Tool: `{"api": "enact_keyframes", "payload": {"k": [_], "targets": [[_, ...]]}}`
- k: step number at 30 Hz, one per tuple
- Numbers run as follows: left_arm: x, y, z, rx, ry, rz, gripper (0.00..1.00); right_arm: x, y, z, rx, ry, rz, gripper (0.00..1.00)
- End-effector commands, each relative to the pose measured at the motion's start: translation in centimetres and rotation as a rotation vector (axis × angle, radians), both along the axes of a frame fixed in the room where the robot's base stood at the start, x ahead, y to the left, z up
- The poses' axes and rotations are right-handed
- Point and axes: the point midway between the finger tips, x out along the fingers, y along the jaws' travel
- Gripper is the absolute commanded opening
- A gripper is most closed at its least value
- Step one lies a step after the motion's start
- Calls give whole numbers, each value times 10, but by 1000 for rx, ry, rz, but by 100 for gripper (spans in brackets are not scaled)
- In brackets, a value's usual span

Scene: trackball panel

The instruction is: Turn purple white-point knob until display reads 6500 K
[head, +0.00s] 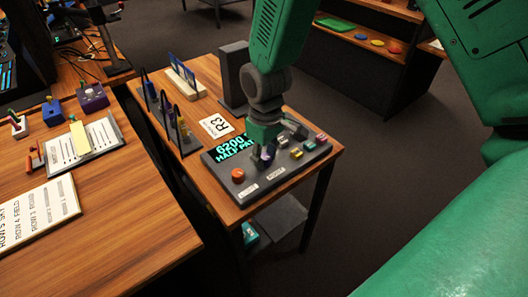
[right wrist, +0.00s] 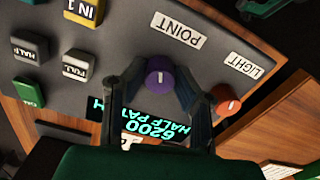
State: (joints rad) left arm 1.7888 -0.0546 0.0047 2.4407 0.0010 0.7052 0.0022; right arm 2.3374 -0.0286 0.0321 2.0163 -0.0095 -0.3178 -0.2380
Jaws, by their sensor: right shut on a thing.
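The purple knob (right wrist: 160,77) sits on the grey panel (head: 285,177), beside the white POINT label, with a pale pointer line on its top. The display (head: 234,148) shows cyan text reading 6200 and, below it, HALF PAT, partly cut off by my gripper; it also shows upside down in the right wrist view (right wrist: 150,130). My right gripper (right wrist: 159,82) is shut on the purple knob, one finger on each side. In the head view my right gripper (head: 265,156) comes down from above and mostly hides the knob. My left gripper is not in view.
An orange knob (right wrist: 226,99) stands close to one finger, by the LIGHT label. Several buttons (head: 296,153) sit on the panel's right side. A dark upright box (head: 232,75) and an R3 card (head: 216,126) stand behind. Another wooden desk (head: 110,200) is at left.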

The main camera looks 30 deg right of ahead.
Motion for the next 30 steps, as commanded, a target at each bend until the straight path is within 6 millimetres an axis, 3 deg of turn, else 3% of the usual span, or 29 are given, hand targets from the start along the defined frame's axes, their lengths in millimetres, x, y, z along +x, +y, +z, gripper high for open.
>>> {"api": "enact_keyframes", "payload": {"k": [6,15,30], "targets": [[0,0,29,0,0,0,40,-3,0,2,-1,9,-169,0],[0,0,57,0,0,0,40,-3,-1,1,-3,6,-420,0],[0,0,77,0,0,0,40,-3,-2,-1,-3,4,-652,0]]}}
